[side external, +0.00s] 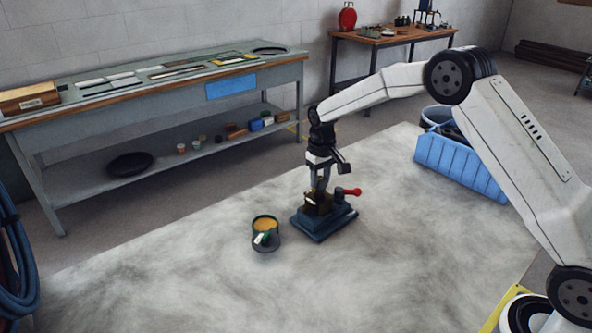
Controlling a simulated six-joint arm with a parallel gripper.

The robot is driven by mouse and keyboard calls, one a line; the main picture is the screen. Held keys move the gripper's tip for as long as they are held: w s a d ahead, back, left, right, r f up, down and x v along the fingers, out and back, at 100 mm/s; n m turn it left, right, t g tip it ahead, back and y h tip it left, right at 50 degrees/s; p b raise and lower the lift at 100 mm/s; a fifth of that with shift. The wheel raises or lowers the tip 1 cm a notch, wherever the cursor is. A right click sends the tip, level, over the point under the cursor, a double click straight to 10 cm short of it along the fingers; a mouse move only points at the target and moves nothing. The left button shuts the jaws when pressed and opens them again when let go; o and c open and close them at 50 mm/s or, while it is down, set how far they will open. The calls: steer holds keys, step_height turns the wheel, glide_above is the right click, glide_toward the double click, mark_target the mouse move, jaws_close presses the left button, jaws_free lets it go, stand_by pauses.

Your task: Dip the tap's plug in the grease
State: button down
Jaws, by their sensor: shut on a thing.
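A dark tin of orange-yellow grease (265,224) stands open on the pale mat. A green-and-white patch shows on its near side. To its right is a blue vise-like stand (322,226) with a red-knobbed handle (352,191). My gripper (319,188) points straight down right over the tap body, to the right of and above the tin. Its fingers are shut on what seems to be the tap's plug, which is mostly hidden between them. I cannot tell whether the plug is still inside the body.
A blue crate (460,168) stands at the mat's right rear. A grey workbench (150,90) with flat parts runs along the left wall. A wooden table (395,38) stands behind. The mat (170,265) is clear left and in front of the tin.

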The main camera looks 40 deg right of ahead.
steer(key=shift+r, duration=2.45)
steer(key=w+a+f, duration=0.2)
steer(key=w+a, duration=0.1)
steer(key=a, duration=0.4)
steer(key=w+a+f, duration=0.1)
steer(key=w+a, duration=0.1)
steer(key=a, duration=0.5)
steer(key=shift+w+f, duration=0.35)
steer(key=shift+w, duration=0.05)
steer(key=shift+f, duration=0.15)
glide_above(266, 226)
steer(key=shift+w+f, duration=0.1)
steer(key=shift+f, duration=2.75)
steer(key=shift+f, duration=0.8)
steer(key=shift+r, duration=0.15)
